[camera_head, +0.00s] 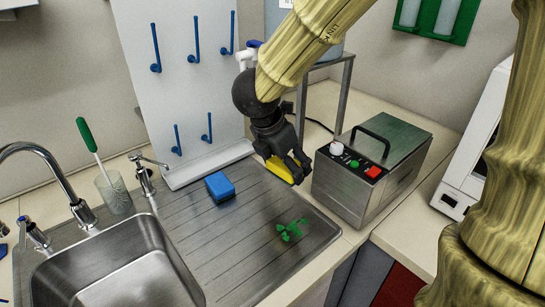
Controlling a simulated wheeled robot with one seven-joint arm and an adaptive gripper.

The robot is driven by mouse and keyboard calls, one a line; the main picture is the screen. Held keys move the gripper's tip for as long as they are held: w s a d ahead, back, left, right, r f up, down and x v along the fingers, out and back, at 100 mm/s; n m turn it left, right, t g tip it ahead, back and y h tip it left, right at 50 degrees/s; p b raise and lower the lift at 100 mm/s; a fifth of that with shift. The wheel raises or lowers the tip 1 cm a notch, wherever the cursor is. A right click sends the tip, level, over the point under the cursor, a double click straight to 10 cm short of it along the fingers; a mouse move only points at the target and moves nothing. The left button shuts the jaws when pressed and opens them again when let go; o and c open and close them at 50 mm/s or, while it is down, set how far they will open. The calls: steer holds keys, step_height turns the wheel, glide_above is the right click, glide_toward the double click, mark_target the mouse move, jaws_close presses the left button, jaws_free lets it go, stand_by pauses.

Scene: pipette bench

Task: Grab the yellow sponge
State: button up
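The yellow sponge (279,173) is at the back right edge of the metal drainboard (262,242), beside the metal box. My gripper (290,169) points down right at the sponge, and its dark fingers cover part of it. Yellow shows between and beside the fingers. I cannot tell whether the fingers are closed on the sponge or only around it, nor whether the sponge touches the drainboard.
A blue sponge (219,187) and small green pieces (292,230) lie on the drainboard. A metal box (372,170) with a black handle stands close right of my gripper. A white peg board (190,80) stands behind. The sink (125,270) is at front left.

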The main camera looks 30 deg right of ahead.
steer(key=s+p, duration=0.1)
steer(key=s, duration=0.6)
steer(key=shift+d+f, duration=0.2)
steer(key=shift+d, duration=0.05)
steer(key=shift+s+d, duration=0.15)
steer(key=shift+s, duration=0.05)
